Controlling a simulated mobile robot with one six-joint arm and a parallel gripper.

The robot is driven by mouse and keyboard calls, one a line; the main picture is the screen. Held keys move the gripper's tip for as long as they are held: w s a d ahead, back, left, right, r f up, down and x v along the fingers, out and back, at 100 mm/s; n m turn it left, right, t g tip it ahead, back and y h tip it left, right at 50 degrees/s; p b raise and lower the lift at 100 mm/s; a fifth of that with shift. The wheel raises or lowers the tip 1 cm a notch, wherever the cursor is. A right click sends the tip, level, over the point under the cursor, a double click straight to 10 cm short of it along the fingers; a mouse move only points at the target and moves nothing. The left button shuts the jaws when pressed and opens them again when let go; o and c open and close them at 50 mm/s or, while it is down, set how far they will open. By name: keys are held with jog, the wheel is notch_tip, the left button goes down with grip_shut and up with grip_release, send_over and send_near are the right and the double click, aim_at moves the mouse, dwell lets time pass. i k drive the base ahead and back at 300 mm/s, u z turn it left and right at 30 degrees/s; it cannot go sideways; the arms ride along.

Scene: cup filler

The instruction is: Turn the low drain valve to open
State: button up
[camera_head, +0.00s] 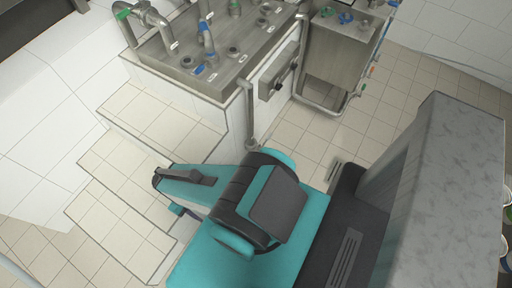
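I cannot tell for certain which fitting is the low drain valve. A grey panel (279,72) on the front of the tiled machine base carries a small dark knob (280,87), low down. Small coloured handles, including an orange one (374,71), sit along the right side of the steel tank (337,50). They are too small to read as open or shut. My teal and black arm is folded in the lower middle, apart from the machine. I cannot make out my gripper's fingers; they seem hidden or out of frame.
A steel worktop (215,72) with valves and ports tops the tiled base. A green-handled pipe (143,15) stands at its left. A vertical pipe (249,115) runs down the front corner. Tiled steps (120,170) lie at left. Open tiled floor (305,133) lies before the tank.

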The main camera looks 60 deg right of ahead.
aim_at(269, 136)
jog(key=u, duration=0.85)
jog(key=k, duration=0.3)
jog(key=u, duration=1.7)
jog(key=k, duration=2.55)
jog(key=z, duration=0.75)
